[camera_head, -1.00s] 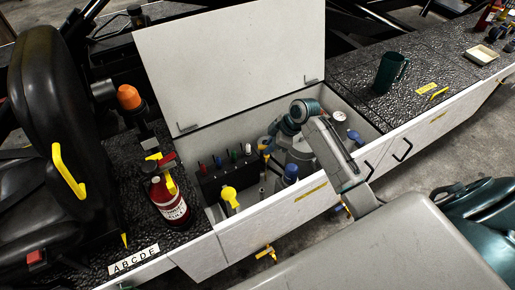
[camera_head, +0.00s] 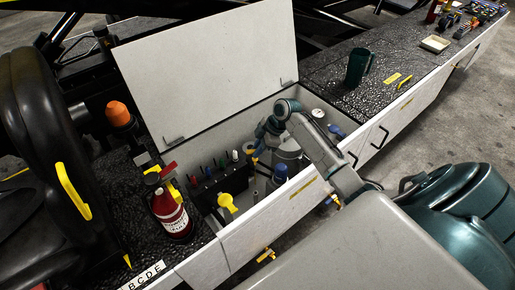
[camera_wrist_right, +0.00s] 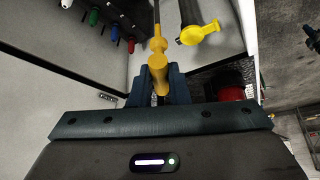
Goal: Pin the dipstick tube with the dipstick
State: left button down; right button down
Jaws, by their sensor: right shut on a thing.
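My right gripper (camera_head: 258,149) is over the open engine compartment and shut on the yellow handle of the dipstick. The yellow dipstick handle (camera_wrist_right: 158,70) sits between the fingers in the right wrist view, with its thin shaft running away from the gripper. In the head view the dipstick (camera_head: 254,156) shows only as a small yellow bit under the jaws. A thin grey upright tube (camera_head: 255,190), which looks like the dipstick tube, stands below the gripper. I cannot tell whether the dipstick's tip is in it. My left gripper is not in view.
A yellow-capped filler (camera_head: 228,203) stands left of the tube; it also shows in the wrist view (camera_wrist_right: 200,33). A black rack (camera_head: 221,184) with coloured handles, the raised lid (camera_head: 210,70) and the front wall (camera_head: 265,222) bound the space.

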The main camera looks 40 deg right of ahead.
jog(key=shift+f+b, duration=0.45)
jog(key=shift+f, duration=0.4)
jog(key=shift+f+b, duration=1.35)
jog(key=shift+f, duration=0.65)
jog(key=shift+f+b, duration=5.85)
jog(key=shift+f, duration=2.25)
jog(key=shift+f+b, duration=0.35)
jog(key=shift+f, duration=0.05)
